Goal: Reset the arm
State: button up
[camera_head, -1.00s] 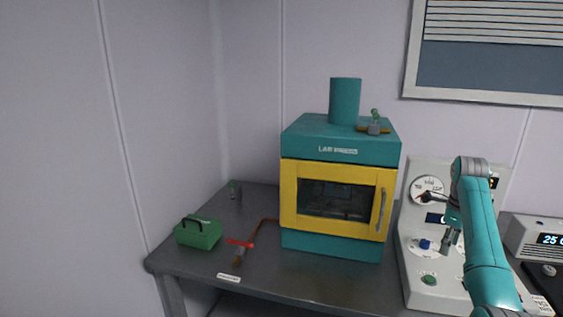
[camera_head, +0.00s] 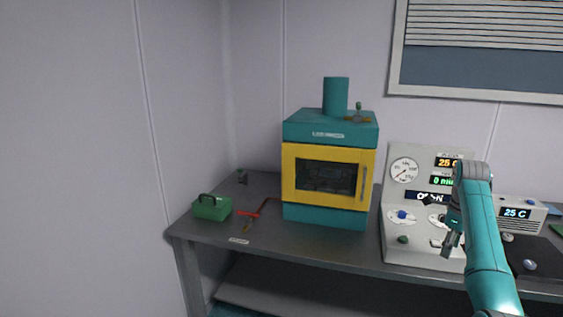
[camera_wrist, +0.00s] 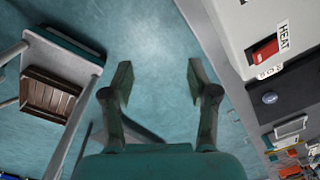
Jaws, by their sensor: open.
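My gripper (camera_head: 451,240) hangs from my teal arm at the right of the head view, in front of the grey instrument panel. In the wrist view my gripper (camera_wrist: 157,82) has its two fingers apart with nothing between them. Behind the fingers is bare teal floor (camera_wrist: 150,40). Whether any part of my arm touches the panel cannot be told.
The instrument panel (camera_head: 404,240) with dial and displays stands on the dark table (camera_head: 300,243). A teal and yellow oven (camera_head: 325,216) is left of it. A green toolbox (camera_head: 211,209) and a red pipe (camera_head: 247,212) lie further left. A wooden crate (camera_wrist: 47,98) shows in the wrist view.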

jog(key=s+a+f+n+t, duration=0.2)
jog(key=a+f+n, duration=0.15)
jog(key=f, duration=1.05)
jog(key=s+a+f+n+t, duration=0.1)
jog(key=s+a+f+n, duration=0.3)
jog(key=f, duration=1.1)
jog(key=s+a+f+n+t+h, duration=0.1)
jog(key=s+a+f+n+t, duration=0.4)
jog(key=s+a+f, duration=0.8)
jog(key=s+a+r+n+t, duration=0.1)
jog(key=s+a+r+n, duration=0.2)
jog(key=s, duration=1)
jog(key=s+a+r+n+t, duration=0.1)
jog(key=s+a+n+t, duration=0.3)
jog(key=s, duration=0.9)
jog(key=s+a+r+n, duration=0.1)
jog(key=s+r+n, duration=0.3)
jog(key=s+r, duration=0.4)
jog(key=s+a+r+n+t+y, duration=0.1)
jog(key=s+r+n, duration=0.3)
jog(key=s+r, duration=0.5)
notch_tip(320, 180, up, 6)
jog(key=shift+a+r, duration=0.1)
jog(key=shift+a, duration=0.05)
